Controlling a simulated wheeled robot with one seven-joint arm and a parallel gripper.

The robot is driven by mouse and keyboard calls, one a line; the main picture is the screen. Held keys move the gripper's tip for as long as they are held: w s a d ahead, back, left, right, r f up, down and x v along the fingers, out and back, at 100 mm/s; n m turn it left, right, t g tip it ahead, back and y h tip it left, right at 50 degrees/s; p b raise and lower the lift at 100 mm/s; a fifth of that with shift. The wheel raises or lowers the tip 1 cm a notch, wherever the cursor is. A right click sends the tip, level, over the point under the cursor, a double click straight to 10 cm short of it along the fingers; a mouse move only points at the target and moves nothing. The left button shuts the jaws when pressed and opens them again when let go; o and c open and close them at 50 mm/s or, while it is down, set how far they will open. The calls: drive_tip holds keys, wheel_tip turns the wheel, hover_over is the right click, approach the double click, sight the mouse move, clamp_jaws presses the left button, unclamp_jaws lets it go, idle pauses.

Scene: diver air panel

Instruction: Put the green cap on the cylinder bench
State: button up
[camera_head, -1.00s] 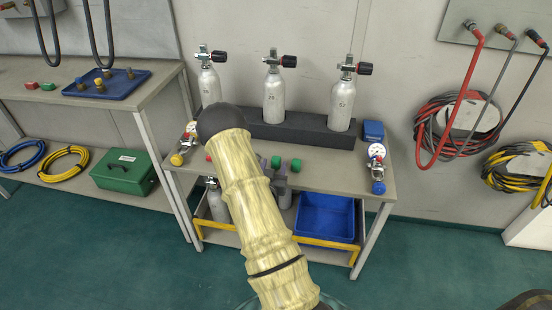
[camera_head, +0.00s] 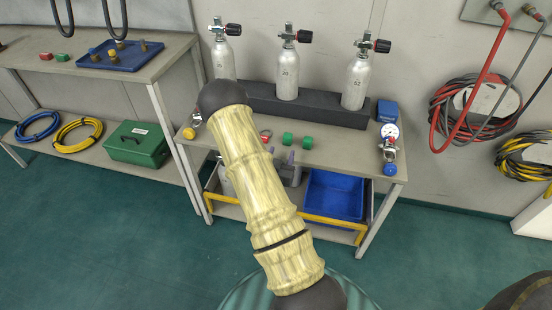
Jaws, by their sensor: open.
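The cylinder bench (camera_head: 342,150) is a grey-topped table in the middle of the view. Two green caps (camera_head: 288,139) (camera_head: 307,142) lie apart near its front edge, right of my arm. Another small green piece (camera_head: 62,57) lies on the left table. My gripper (camera_head: 281,156) is grey and small in the picture, partly hidden behind my pale arm. It is open, at the bench's front edge, just below the left one of the two green caps in the picture. I see nothing held in it.
Three silver cylinders (camera_head: 357,82) stand in a dark block (camera_head: 320,109) on the bench. A gauge (camera_head: 389,132) lies at right, a red piece (camera_head: 266,134) beside my arm. A blue bin (camera_head: 335,193) sits below. The left table (camera_head: 150,79) holds a blue tray (camera_head: 118,61).

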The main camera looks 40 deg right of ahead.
drive_tip(key=w+a+r+n+g+y, duration=0.1)
drive_tip(key=a+r+n+g+y, duration=0.1)
drive_tip(key=a+y, duration=0.45)
drive_tip(key=w+a+r+n+g+y, duration=0.15)
drive_tip(key=a+y, duration=0.25)
drive_tip(key=a, duration=0.5)
drive_tip(key=s+a+r+n+g+y, duration=0.1)
drive_tip(key=s+a+r+n+g, duration=0.1)
drive_tip(key=s, duration=0.5)
drive_tip(key=s+a+r+n+g+y, duration=0.2)
drive_tip(key=s+a+r+n+g, duration=0.1)
drive_tip(key=s+a, duration=0.4)
wheel_tip(320, 180, up, 2)
drive_tip(key=shift+s+r+n, duration=0.15)
drive_tip(key=shift+s+n, duration=0.35)
drive_tip(key=shift+n, duration=0.25)
